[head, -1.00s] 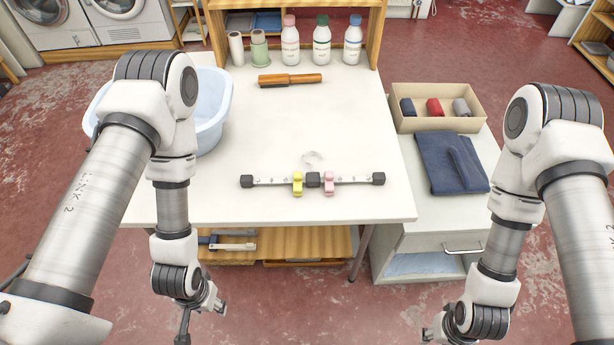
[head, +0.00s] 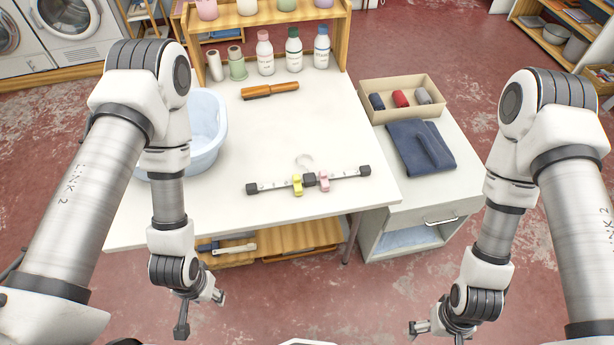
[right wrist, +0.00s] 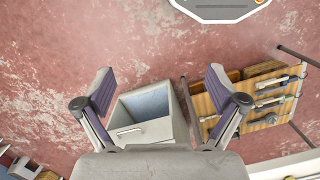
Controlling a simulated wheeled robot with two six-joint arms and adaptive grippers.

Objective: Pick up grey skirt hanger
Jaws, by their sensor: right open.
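The grey skirt hanger (head: 270,186) lies on the white table (head: 345,120) near its front edge. It has a bar with black ends, a black middle block, a hook pointing to the back, and a yellow and a pink clip. My right gripper (head: 432,331) hangs low at the bottom right of the head view, in front of the table and apart from the hanger. In the right wrist view its fingers (right wrist: 160,88) are spread and empty. My left gripper (head: 200,312) hangs in front of the table at the lower left; its opening is unclear.
A blue basin (head: 208,130) stands at the table's left. A brush (head: 270,90) and several bottles are at the back. A side cabinet (head: 440,195) at the right bears folded jeans (head: 420,146) and a box (head: 372,88) of rolled cloths. The tabletop around the hanger is clear.

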